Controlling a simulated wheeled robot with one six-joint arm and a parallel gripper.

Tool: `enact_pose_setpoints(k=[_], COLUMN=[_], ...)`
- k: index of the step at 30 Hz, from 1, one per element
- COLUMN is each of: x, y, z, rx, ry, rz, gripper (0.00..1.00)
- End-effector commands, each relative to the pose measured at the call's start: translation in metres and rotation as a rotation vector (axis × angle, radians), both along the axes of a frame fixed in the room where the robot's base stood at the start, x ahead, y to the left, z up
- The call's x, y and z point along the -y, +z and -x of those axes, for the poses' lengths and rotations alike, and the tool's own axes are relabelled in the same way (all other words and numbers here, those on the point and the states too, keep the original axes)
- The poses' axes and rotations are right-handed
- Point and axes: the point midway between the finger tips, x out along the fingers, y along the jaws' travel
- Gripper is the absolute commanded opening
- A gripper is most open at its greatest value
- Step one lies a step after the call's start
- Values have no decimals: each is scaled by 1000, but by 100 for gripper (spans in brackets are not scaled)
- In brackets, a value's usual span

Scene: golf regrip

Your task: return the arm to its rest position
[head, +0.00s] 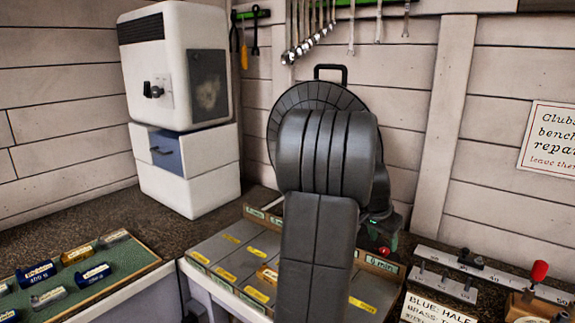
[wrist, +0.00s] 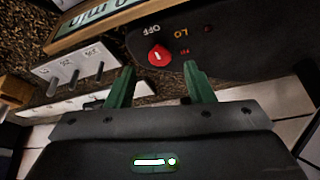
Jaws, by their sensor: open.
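My arm (head: 318,230) rises through the middle of the head view and hides much of what is behind it. My gripper (wrist: 160,70) shows two green fingers, spread apart with nothing between them, in the wrist view. Just beyond the fingertips is a red knob (wrist: 159,55) on a dark device (wrist: 225,40) marked OFF and LO. The fingers look apart from the knob. In the head view the gripper is mostly hidden by my arm; the red knob shows as a small spot (head: 384,251) beside green parts.
A round ribbed dark device (head: 290,100) with a handle stands behind my arm. A divided tray (head: 205,248) with yellow labels lies below it. A white cabinet (head: 185,70) stands at left, a green mat (head: 75,262) at front left. A metal rail (head: 500,270) lies at right.

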Motion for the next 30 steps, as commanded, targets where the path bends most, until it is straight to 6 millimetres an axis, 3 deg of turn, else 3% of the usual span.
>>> enact_pose_setpoints(k=[6, 20, 30], x=[-6, -8, -37], y=[18, 22, 44], z=[4, 6, 21], rx=[0, 0, 17], ry=[2, 5, 59], rz=[0, -2, -24], gripper=[48, 48, 48])
